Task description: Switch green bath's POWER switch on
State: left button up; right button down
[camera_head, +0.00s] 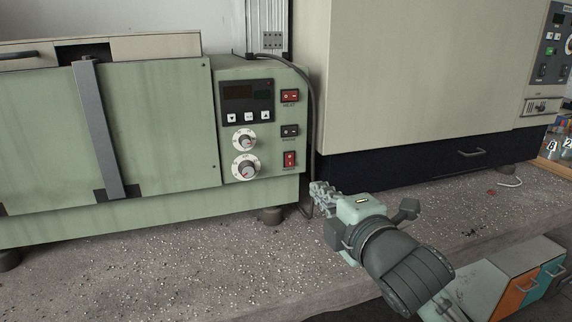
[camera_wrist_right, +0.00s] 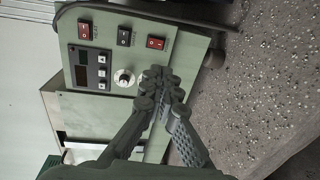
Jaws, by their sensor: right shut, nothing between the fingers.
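The green bath (camera_head: 150,130) stands on the bench at the left, with a control panel on its right end. Three rocker switches run down the panel's right edge: a red one labelled HEAT (camera_head: 290,96), a dark one (camera_head: 290,131), and a red lowest switch, apparently POWER (camera_head: 289,160). In the right wrist view the panel lies sideways, with the lowest switch (camera_wrist_right: 156,43) on the right. My right gripper (camera_head: 317,190) is shut and empty, just right of the panel's lower corner. Its fingertips (camera_wrist_right: 160,80) appear below that switch in the wrist view, with no contact visible. My left gripper is out of view.
Two round dials (camera_head: 244,168) and a dark display (camera_head: 247,90) sit left of the switches. A grey cable (camera_head: 312,110) hangs by the bath's right side. A large beige cabinet (camera_head: 420,80) stands at the right. The speckled bench (camera_head: 190,260) in front is clear.

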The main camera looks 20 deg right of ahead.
aim_at(290, 165)
jog(key=shift+s, duration=0.15)
